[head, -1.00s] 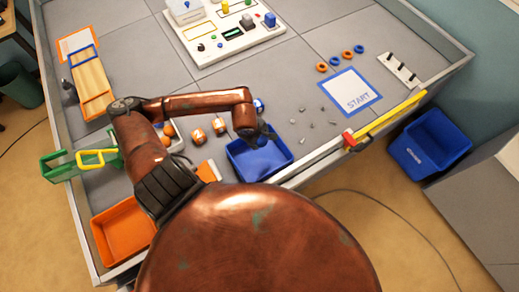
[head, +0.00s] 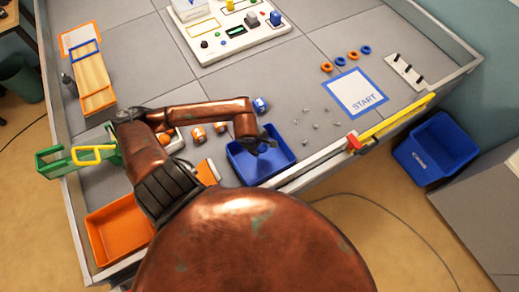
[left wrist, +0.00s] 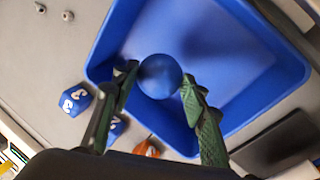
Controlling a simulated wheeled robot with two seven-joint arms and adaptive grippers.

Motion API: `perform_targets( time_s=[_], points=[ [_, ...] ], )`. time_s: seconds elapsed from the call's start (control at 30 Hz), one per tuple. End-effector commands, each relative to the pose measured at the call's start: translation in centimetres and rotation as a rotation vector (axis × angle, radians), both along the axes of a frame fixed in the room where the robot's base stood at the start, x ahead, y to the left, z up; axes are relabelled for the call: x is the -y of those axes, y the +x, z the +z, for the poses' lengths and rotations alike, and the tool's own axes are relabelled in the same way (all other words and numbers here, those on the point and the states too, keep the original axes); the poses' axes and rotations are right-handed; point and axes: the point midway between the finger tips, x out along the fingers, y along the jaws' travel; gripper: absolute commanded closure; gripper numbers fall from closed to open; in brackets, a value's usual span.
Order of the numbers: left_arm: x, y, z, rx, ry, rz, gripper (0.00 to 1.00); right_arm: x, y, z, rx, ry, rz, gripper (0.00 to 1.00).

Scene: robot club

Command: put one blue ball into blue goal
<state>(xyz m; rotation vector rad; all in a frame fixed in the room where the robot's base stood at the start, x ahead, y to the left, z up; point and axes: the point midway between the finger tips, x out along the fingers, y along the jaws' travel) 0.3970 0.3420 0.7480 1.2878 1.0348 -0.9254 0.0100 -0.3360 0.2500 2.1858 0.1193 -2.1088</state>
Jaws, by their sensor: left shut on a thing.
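In the left wrist view my left gripper (left wrist: 158,88) is shut on a blue ball (left wrist: 160,76), with one green finger on each side of it. The ball is over the open inside of a blue bin, taken as the blue goal (left wrist: 275,108). In the head view this blue bin (head: 244,172) sits near the table's front edge, and my left gripper (head: 268,143) hangs over its far part. The ball cannot be made out in the head view. My right gripper is not in view.
Numbered blue (head: 260,104) and orange (head: 198,133) blocks stand just behind and left of the bin. An orange bin (head: 118,230) is at the front left. A START mat (head: 355,94) lies to the right. Another blue bin (head: 437,150) stands off the table.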

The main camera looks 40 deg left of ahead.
Motion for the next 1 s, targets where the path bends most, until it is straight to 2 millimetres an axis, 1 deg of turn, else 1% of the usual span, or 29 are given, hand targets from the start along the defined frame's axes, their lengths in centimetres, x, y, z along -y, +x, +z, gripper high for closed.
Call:
perform_targets(
  time_s=[0.03,0.07,0.33,0.67,0.77,0.87,1.0],
  points=[
    [0.0,0.0,0.0,0.0,0.0,0.0,0.83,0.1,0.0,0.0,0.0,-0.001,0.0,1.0],
    [0.0,0.0,0.0,0.0,0.0,0.0,0.58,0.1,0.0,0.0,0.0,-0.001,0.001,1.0],
    [0.0,0.0,0.0,0.0,0.0,0.0,0.39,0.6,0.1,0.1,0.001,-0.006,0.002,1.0],
    [0.0,-0.1,0.3,0.0,0.0,-0.001,0.39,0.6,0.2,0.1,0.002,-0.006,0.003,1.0],
    [0.0,-0.3,1.2,0.002,0.0,0.0,0.39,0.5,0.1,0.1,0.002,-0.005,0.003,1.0],
    [0.0,-0.8,2.9,0.001,0.003,-0.003,0.39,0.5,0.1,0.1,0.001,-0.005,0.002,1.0],
    [0.0,-1.7,5.7,0.002,0.004,-0.003,0.39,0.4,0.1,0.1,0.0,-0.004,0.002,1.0]
  ],
)
